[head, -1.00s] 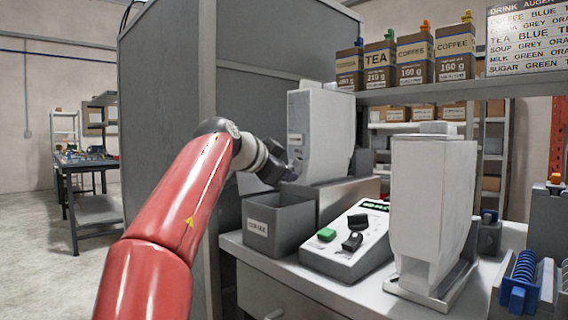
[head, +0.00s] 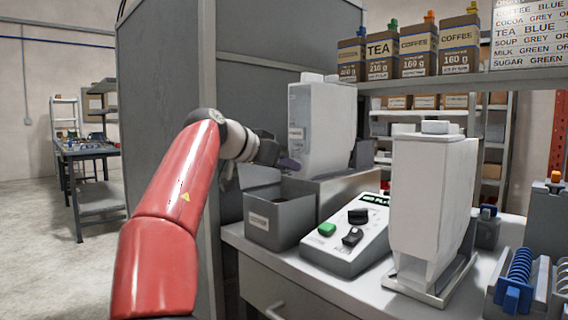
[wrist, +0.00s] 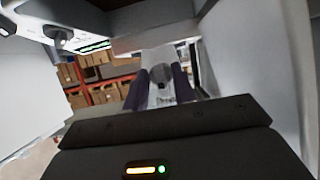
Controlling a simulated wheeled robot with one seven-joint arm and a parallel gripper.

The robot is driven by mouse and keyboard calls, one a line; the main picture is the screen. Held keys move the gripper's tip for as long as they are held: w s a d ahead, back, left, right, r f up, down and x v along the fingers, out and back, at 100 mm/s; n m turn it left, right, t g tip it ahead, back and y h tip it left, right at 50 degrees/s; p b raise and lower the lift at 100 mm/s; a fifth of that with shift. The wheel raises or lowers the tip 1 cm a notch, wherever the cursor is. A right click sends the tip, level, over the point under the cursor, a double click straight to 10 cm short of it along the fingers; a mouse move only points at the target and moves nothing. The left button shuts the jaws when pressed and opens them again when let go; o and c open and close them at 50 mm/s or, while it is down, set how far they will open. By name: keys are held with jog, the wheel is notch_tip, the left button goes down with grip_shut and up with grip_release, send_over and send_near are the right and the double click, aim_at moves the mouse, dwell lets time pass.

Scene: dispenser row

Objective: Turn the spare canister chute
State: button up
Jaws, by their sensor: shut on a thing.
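A white canister (head: 322,125) with a small label stands on a grey base at the back of the bench. My gripper (head: 289,164) is at the lower left front of this canister. In the wrist view its purple-padded fingers (wrist: 163,88) are shut on a small grey rounded chute (wrist: 160,71) below a pale body. The chute is hidden behind the gripper in the head view. A second white canister (head: 428,195) stands upright on a metal stand at the right, apart from my gripper. I cannot tell from looks which canister is the spare.
A grey labelled bin (head: 272,222) stands just below my gripper. A control panel (head: 343,247) with a green button and black knobs is right of it. A shelf (head: 425,86) with ingredient boxes is above. A tall grey cabinet (head: 165,130) stands close behind my arm.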

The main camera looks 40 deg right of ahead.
dwell(0.3)
jog(key=o, duration=0.6)
jog(key=shift+o, duration=0.2)
jog(key=v, duration=0.8)
jog(key=shift+d, duration=0.1)
